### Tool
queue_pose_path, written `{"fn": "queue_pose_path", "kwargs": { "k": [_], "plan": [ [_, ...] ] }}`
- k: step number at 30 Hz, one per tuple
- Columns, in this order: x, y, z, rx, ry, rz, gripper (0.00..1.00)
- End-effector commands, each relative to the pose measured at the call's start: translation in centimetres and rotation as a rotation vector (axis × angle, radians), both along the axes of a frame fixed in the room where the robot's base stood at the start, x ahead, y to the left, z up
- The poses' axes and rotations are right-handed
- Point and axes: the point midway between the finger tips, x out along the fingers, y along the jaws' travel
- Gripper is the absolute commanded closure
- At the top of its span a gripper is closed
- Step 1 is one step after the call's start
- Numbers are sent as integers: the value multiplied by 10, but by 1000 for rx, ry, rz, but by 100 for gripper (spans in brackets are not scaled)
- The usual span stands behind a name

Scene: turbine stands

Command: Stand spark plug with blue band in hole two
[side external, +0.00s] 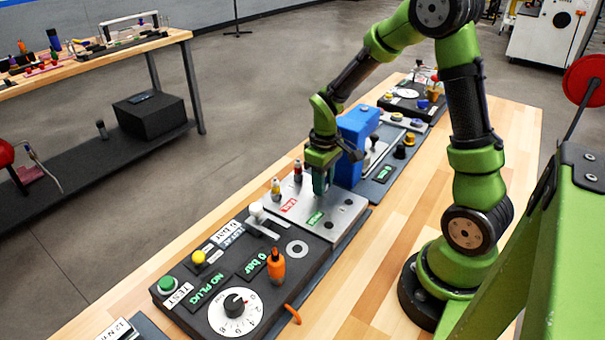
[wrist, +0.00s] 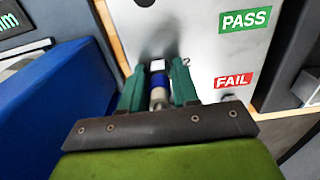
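The spark plug with the blue band (wrist: 158,80) shows between the two teal fingers of my gripper (wrist: 159,76) in the wrist view. It has a white part, the blue band and a metal part. The fingers appear shut on it. In the side view my gripper (side external: 320,178) points down, low over the grey metal plate (side external: 343,222), and hides the plug. A printed "2" is on the plate (wrist: 180,22) just beside the right finger in the wrist view. Hole two itself is hidden, and I cannot tell whether the plug is in it.
A red-banded plug (side external: 298,171) and a yellow-banded plug (side external: 276,188) stand on the plate's left side. A tall blue block (side external: 355,135) stands close behind my gripper. The black tester box (side external: 205,283), with its knob, buttons and an orange-handled part (side external: 276,265), lies in front.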

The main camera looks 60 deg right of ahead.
Motion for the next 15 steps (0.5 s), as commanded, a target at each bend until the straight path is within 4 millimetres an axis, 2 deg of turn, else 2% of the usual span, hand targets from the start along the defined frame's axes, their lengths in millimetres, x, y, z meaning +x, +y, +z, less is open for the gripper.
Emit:
{"fn": "queue_pose_path", "kwargs": {
  "k": [1, 5, 15],
  "plan": [
    [-3, 0, -3, 2, 11, 0, 63],
    [-3, 0, -3, 2, 10, -1, 43],
    [-2, 1, -1, 2, 7, -1, 42]
  ]
}}
